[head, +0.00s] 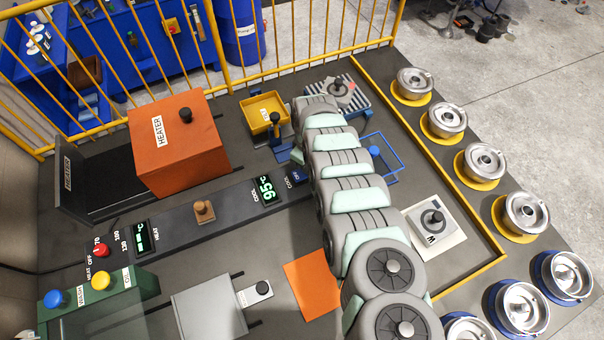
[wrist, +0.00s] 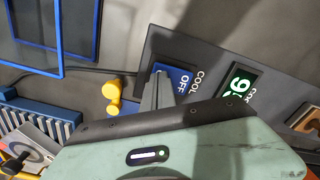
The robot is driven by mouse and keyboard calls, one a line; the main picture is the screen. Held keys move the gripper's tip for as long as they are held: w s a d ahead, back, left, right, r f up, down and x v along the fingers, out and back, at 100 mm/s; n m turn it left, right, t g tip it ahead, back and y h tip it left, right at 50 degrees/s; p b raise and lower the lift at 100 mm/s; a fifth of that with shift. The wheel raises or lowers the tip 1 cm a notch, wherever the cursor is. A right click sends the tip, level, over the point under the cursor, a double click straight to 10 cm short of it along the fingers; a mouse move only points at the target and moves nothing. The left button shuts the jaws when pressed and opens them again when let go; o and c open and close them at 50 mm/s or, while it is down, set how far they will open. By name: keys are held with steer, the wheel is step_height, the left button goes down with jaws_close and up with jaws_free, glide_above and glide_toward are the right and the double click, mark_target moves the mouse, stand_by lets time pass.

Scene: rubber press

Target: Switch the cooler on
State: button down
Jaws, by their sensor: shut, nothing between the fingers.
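The cooler switch is a blue rocker marked OFF (head: 296,176) beside the word COOL, on the dark control strip in the head view. It also shows in the wrist view (wrist: 181,80), partly hidden by my fingers. My gripper (wrist: 158,82) is shut and empty, its fingertips at the edge of the blue switch; I cannot tell whether they touch it. In the head view my arm hides most of the gripper. The green-lit cooler display (head: 265,189) reads about 95 and shows partly in the wrist view (wrist: 238,90).
An orange heater block (head: 178,144) stands left of the strip. A yellow tray (head: 265,112) and a blue wire frame (head: 384,157) lie near my arm. Several metal wheel-like parts line the right side. A yellow rail (head: 238,85) runs behind.

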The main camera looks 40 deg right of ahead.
step_height(320, 180, up, 7)
steer(key=p, duration=0.6)
steer(key=shift+p, duration=0.4)
stand_by(0.3)
